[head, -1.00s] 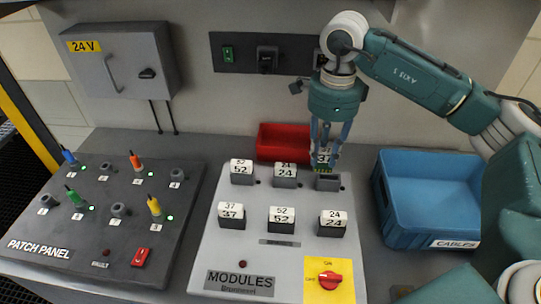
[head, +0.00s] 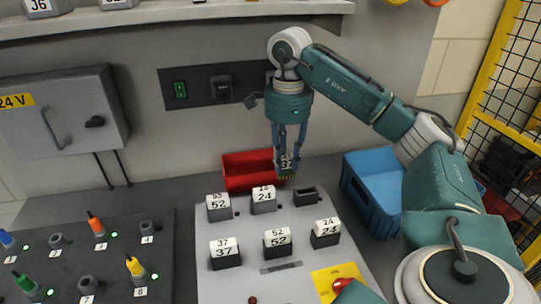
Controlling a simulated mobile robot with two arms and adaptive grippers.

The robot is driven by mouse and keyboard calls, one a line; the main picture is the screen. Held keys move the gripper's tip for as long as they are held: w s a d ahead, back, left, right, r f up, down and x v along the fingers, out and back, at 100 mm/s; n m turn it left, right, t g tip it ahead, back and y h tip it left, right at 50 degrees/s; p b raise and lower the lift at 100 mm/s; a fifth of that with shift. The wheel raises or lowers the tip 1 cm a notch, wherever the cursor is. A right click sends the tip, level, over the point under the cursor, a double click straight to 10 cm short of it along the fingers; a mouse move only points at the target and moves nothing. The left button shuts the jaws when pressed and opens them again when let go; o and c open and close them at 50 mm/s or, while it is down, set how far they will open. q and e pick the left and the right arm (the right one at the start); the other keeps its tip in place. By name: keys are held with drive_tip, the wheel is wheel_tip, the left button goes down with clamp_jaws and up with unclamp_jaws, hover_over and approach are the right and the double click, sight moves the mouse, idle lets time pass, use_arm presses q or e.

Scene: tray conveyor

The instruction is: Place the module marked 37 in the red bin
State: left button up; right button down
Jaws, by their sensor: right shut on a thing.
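My right gripper (head: 287,152) points down and is shut on a white module marked 37 (head: 287,161), with its contact end downward. The held module is in the air at the right end of the red bin (head: 235,171), overlapping it in view; I cannot tell whether it is over the opening. An empty dark socket (head: 305,196) is at the back right of the module board. A second module marked 37 (head: 224,250) sits in the front left socket. My left gripper is not in view.
Other modules marked 52 (head: 218,207) and 24 (head: 264,199) sit in sockets on the board. A blue bin (head: 366,200) stands right of the board. The patch panel (head: 110,265) with coloured plugs is at left. A shelf (head: 180,20) runs above.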

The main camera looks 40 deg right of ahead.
drive_tip(key=w+d+p, duration=0.4)
drive_tip(key=w+d, duration=0.1)
drive_tip(key=w, duration=0.4)
use_arm(q)
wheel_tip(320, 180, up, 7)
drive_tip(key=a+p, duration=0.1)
drive_tip(key=p, duration=0.1)
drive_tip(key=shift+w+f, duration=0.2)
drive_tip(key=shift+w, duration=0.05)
use_arm(e)
wheel_tip(320, 180, down, 7)
drive_tip(key=shift+w, duration=0.3)
drive_tip(key=shift+a, duration=0.1)
drive_tip(key=shift+f, duration=0.55)
drive_tip(key=c, duration=1.8)
unclamp_jaws()
drive_tip(key=shift+s, duration=0.15)
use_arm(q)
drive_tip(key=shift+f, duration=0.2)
use_arm(e)
drive_tip(key=o, duration=0.4)
drive_tip(key=shift+f, duration=0.1)
drive_tip(key=shift+c, duration=0.2)
use_arm(q)
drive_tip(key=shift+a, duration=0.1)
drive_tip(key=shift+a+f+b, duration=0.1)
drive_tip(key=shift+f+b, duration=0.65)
drive_tip(key=shift+b, duration=0.2)
use_arm(e)
wheel_tip(320, 180, up, 9)
